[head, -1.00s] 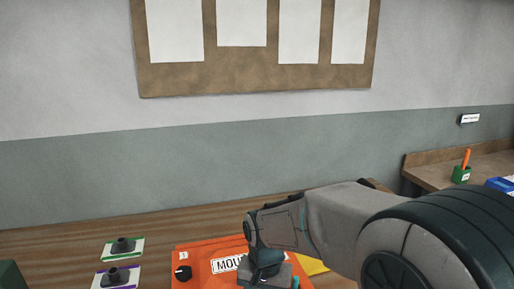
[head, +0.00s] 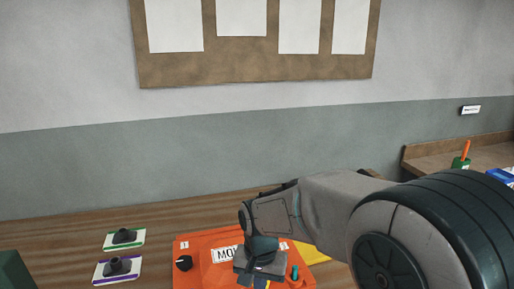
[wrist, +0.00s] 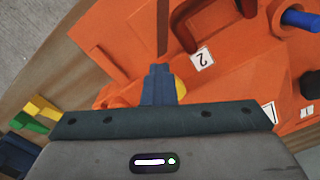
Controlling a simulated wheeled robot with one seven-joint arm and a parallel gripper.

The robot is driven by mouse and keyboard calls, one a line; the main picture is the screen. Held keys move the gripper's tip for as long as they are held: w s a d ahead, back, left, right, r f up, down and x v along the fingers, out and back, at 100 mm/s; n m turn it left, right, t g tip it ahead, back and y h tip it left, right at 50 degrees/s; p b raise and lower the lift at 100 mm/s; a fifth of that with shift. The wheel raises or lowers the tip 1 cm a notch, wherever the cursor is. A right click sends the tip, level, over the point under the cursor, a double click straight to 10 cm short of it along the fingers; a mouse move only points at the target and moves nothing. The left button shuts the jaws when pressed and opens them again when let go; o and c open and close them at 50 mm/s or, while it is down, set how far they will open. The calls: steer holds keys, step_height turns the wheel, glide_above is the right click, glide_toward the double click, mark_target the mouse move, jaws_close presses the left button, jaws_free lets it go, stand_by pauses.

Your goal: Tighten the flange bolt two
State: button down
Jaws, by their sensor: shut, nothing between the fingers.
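The orange mould (head: 205,280) lies on the wooden bench, with a partly covered "MOU..." plate (head: 222,255) on it. I cannot make out a flange bolt two; whether the fingers touch anything is unclear.
A black knob (head: 183,263) and a teal knob (head: 295,273) stand on the mould. A yellow sheet (head: 312,253) lies behind. Green-edged (head: 124,238) and purple-edged (head: 118,267) pads with dark parts lie left. A green holder (head: 460,163) stands on the right bench.

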steer(key=shift+w+a, duration=0.1)
steer(key=shift+a, duration=0.1)
steer(key=shift+w+a, duration=0.15)
steer(key=shift+a, duration=0.35)
steer(key=shift+w+a, duration=0.15)
steer(key=shift+a, duration=0.15)
steer(key=shift+s+a, duration=0.2)
steer(key=shift+s, duration=0.05)
step_height(320, 180, up, 6)
steer(key=p, duration=0.5)
